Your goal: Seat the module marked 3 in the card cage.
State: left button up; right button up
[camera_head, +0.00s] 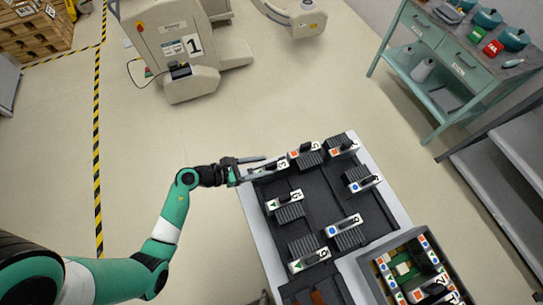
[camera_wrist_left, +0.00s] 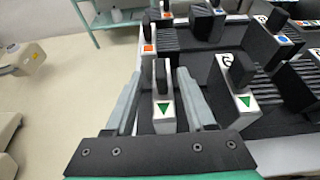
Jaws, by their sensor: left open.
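The module marked 3 (camera_head: 281,165) lies at the upper left corner of the dark-topped cart. My left gripper (camera_head: 265,167) is open at this module, its fingers reaching in from the left. In the left wrist view a module with a green triangle and a black handle (camera_wrist_left: 162,107) stands between the open fingers, apparently the same one; its number is not visible there. The card cage (camera_head: 395,242) is the grey box at the lower right, with a green board and several modules inside. My right gripper is not in view.
Other modules lie on the cart, including those marked 5 (camera_head: 304,151), 6 (camera_head: 285,200), 8 (camera_head: 344,224) and 9 (camera_head: 311,261). Another green-triangle module (camera_wrist_left: 242,102) stands close right of the fingers in the wrist view. A green workbench (camera_head: 455,70) stands at upper right. Floor left of the cart is clear.

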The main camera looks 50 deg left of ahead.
aim_at(279, 166)
pick_arm(q)
jog(key=shift+x, duration=0.85)
jog(key=shift+w+d+f, duration=0.1)
jog(key=shift+w+f, duration=0.15)
jog(key=shift+w, duration=0.1)
jog(key=b+x, duration=0.1)
jog(key=x, duration=0.3)
jog(key=shift+w+d+b, duration=0.1)
jog(key=shift+w+b, duration=0.1)
jog(key=shift+b, duration=0.15)
grip_shut()
jog(key=shift+r, duration=0.1)
